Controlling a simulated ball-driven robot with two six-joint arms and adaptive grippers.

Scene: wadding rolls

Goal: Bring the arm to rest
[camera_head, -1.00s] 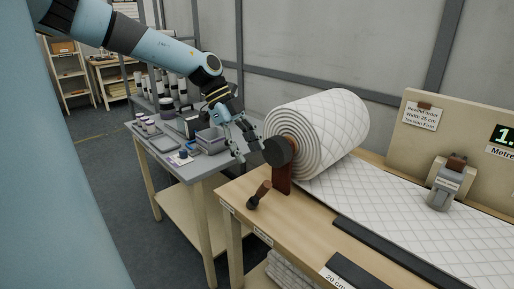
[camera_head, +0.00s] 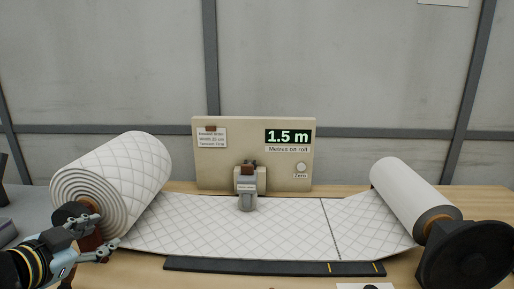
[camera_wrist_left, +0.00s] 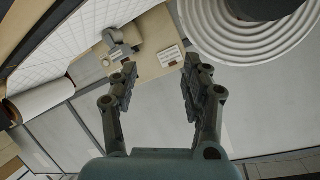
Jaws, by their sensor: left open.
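My left gripper (camera_head: 88,232) comes in at the lower left of the head view, in front of the large quilted wadding roll (camera_head: 122,175) and its dark hub. Its fingers are spread and nothing shows between them; I cannot tell whether they touch the hub. In the left wrist view the two fingers of the left gripper (camera_wrist_left: 158,85) stand apart with an empty gap, and the ringed end of the roll (camera_wrist_left: 248,45) shows at the upper right. My right gripper is not in view.
Quilted wadding (camera_head: 235,229) runs across the bench to a smaller white roll (camera_head: 405,197) with a large black disc (camera_head: 468,256). A board (camera_head: 225,165) behind reads 1.5 m. A grey clamp-like device (camera_head: 247,189) stands before it. A dark strip (camera_head: 230,266) lies along the front.

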